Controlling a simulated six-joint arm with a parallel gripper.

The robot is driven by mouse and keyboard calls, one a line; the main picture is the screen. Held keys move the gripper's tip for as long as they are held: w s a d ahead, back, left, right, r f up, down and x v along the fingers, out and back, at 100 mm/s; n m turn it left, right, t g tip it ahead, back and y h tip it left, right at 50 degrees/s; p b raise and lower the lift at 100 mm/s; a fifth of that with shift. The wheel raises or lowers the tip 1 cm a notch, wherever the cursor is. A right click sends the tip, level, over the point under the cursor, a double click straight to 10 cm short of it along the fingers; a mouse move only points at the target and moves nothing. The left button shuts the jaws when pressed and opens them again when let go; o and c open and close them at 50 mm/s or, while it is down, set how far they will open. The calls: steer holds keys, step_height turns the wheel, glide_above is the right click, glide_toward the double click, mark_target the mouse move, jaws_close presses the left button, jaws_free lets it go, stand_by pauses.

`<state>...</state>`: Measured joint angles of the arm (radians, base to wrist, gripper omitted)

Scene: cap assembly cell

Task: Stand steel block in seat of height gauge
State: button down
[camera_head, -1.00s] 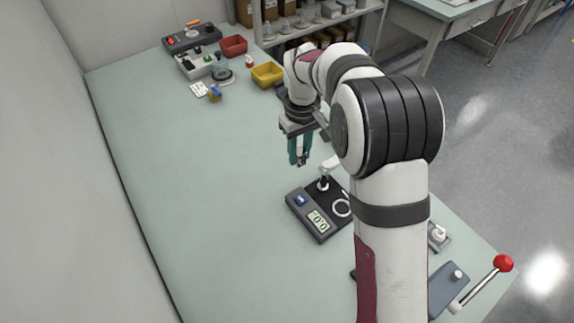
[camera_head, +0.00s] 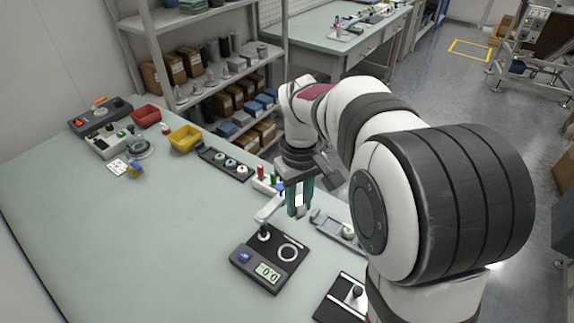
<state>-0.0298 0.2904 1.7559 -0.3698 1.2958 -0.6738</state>
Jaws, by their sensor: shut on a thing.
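The height gauge (camera_head: 265,258) stands on the bench, a dark base with a small display, a blue button and a post with a pale arm at its back left. My gripper (camera_head: 299,208) has teal fingers pointing down and is above and behind the gauge. It is shut on the steel block (camera_head: 299,200), a small pale piece that shows between the fingers. The block is in the air, apart from the seat.
A grey tray with round pieces (camera_head: 225,162) and a yellow bin (camera_head: 185,138) lie along the far edge. A red bin (camera_head: 146,115) and control boxes (camera_head: 100,118) are at the back left. A dark fixture (camera_head: 343,299) is front right. The bench's left is clear.

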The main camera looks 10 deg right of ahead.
steer(key=f+n, duration=0.1)
steer(key=f, duration=0.4)
steer(key=w+a+f+n, duration=0.1)
steer(key=f+n, duration=0.1)
steer(key=f, duration=0.4)
steer(key=w+f+n, duration=0.1)
steer(key=f+n, duration=0.1)
steer(key=f, duration=0.3)
steer(key=shift+a+f, duration=0.15)
steer(key=shift+a, duration=0.25)
steer(key=shift+f, duration=0.5)
steer(key=shift+f, duration=0.2)
steer(key=shift+f, duration=0.35)
steer(key=shift+f, duration=0.15)
steer(key=c, duration=0.6)
jaws_free()
steer(key=shift+o, duration=0.2)
